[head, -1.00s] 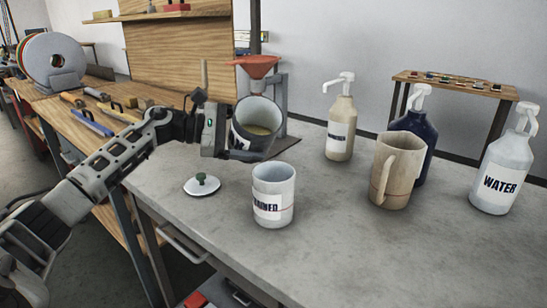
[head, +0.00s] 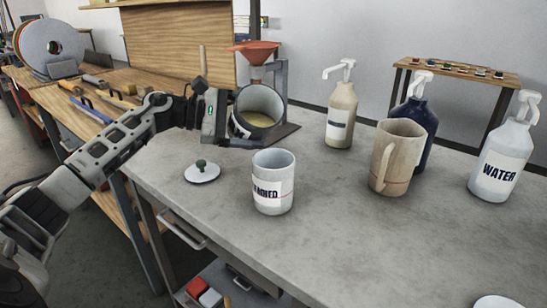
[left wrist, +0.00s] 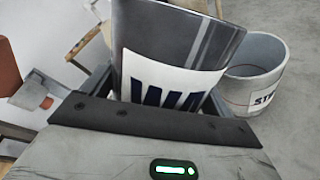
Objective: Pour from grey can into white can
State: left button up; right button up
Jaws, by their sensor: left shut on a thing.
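The grey can (head: 259,111) is tilted, its open mouth facing the camera, with yellowish liquid inside. My left gripper (head: 232,138) is shut on it and holds it behind the white can. In the left wrist view the grey can (left wrist: 170,45) fills the space beyond the gripper (left wrist: 158,100), and its label begins "WA". The white can (head: 273,187) stands upright on the grey table with a partly readable label. It also shows in the left wrist view (left wrist: 256,72), right of the grey can. My right gripper is not in view.
A red funnel on a stand (head: 259,57) is behind the grey can. A beige jug (head: 396,158) and pump bottles, including the water bottle (head: 502,165), stand right.

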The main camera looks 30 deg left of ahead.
pick_arm(q)
jog(key=shift+m, duration=0.4)
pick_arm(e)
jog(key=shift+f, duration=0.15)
pick_arm(q)
jog(key=shift+m+y+p, duration=0.35)
jog(key=shift+m+y, duration=0.05)
jog(key=shift+m, duration=0.1)
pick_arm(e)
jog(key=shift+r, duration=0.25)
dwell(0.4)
pick_arm(q)
jog(key=shift+r+m+p, duration=0.35)
jog(key=shift+m+p, duration=0.05)
jog(key=shift+p, duration=0.05)
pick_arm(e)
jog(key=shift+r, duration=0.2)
pick_arm(q)
jog(key=shift+r+y+p, duration=0.2)
jog(key=shift+y+p, duration=0.1)
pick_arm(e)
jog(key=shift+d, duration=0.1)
